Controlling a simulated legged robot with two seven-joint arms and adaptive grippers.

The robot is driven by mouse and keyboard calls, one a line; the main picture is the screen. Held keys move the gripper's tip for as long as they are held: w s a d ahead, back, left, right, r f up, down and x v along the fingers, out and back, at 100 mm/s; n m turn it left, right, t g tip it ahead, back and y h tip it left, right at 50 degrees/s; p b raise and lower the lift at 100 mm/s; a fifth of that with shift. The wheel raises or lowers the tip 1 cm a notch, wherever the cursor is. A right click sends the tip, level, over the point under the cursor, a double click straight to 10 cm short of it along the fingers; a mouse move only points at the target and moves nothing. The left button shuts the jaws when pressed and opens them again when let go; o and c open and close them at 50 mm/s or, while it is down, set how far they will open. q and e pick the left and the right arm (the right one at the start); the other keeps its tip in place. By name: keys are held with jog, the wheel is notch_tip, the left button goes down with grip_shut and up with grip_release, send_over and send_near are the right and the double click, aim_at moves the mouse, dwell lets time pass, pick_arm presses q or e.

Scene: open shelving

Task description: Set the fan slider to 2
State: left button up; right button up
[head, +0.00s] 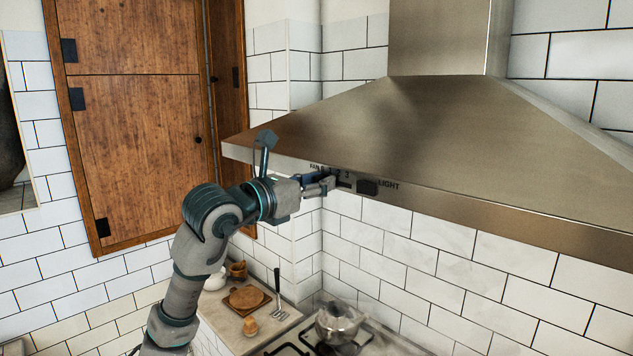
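The range hood (470,125) is a large brushed metal hood in the head view. My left gripper (328,184) is at the fan control strip, just below the numbers. It covers most of the fan slider, so the slider's position cannot be read. The gripper's fingers are small and partly hidden, so I cannot tell whether they are open or shut, or whether they touch the slider. My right gripper is not in view.
A dark light switch (367,187) sits just right of my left gripper. Below are a kettle (338,322) on the stove and a counter with a wooden board (246,299), a fork-like utensil (279,295) and small pots. A wooden cabinet (140,130) stands at left.

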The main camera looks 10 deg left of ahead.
pick_arm(q)
jog(key=shift+a+f, duration=0.1)
jog(key=shift+a, duration=0.25)
jog(key=c, duration=0.6)
jog(key=shift+w+a+f, duration=0.1)
jog(key=shift+w+a, duration=0.1)
jog(key=shift+a, duration=0.35)
grip_shut()
jog(key=shift+s+d+b, duration=0.3)
jog(key=shift+s+d, duration=0.35)
jog(key=shift+d, duration=0.35)
jog(key=shift+s+d+b, duration=0.25)
jog(key=shift+s+d, duration=0.4)
jog(key=shift+d, duration=0.3)
jog(key=o, duration=0.6)
grip_release()
jog(key=shift+a, duration=0.2)
jog(key=shift+s+a, duration=0.1)
jog(key=shift+a, duration=0.15)
send_near(339, 183)
jog(key=v, duration=0.5)
jog(key=shift+s+a+f, duration=0.1)
jog(key=shift+a+f, duration=0.05)
jog(key=shift+a, duration=0.4)
jog(key=shift+d, duration=0.25)
